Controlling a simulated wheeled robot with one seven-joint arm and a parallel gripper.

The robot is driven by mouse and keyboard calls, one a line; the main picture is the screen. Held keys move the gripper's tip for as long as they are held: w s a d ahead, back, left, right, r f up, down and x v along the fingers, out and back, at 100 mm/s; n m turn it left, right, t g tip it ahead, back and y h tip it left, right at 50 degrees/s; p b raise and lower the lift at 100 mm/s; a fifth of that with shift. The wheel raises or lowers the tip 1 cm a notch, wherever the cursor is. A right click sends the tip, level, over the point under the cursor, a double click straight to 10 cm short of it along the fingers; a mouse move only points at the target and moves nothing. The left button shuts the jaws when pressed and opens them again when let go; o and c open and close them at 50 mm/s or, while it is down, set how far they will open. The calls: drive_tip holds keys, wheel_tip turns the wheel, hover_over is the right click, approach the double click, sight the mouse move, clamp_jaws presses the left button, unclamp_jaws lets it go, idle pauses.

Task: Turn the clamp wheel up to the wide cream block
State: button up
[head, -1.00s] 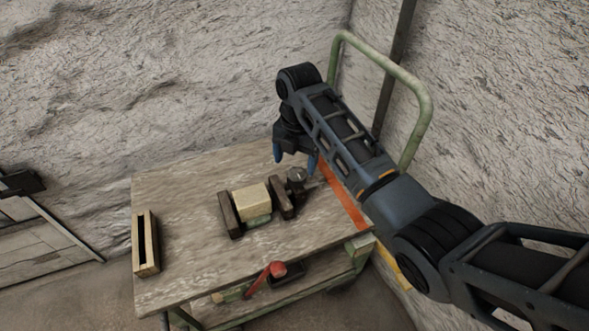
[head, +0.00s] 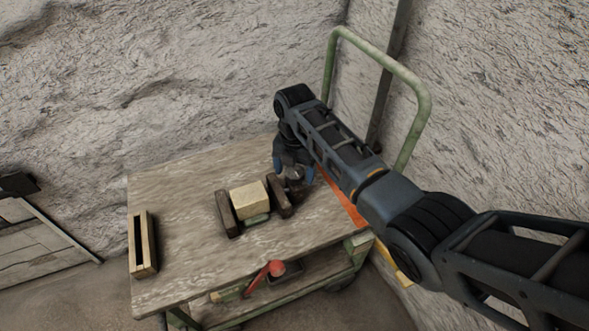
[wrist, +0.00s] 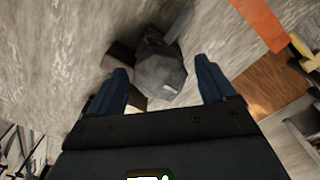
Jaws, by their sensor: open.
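The wide cream block (head: 249,195) sits between the two dark wooden jaws of the clamp on the cart top. The left jaw (head: 227,213) and the right jaw (head: 279,199) stand close to its sides; I cannot tell whether the right one touches it. The grey clamp wheel (wrist: 155,79) is right of the right jaw and mostly hidden by my gripper in the head view. My gripper (head: 294,170) is low over the wheel. In the wrist view its blue fingers (wrist: 160,68) are open, one on each side of the wheel, with gaps visible.
A slotted wooden piece (head: 143,250) stands at the left end of the cart top (head: 180,200). An orange strip (head: 350,211) lies near the right edge, below the green cart handle (head: 424,100). A red object (head: 268,272) is at the cart's front, below the top.

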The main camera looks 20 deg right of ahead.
drive_tip(key=c, duration=1)
drive_tip(key=shift+c, duration=0.2)
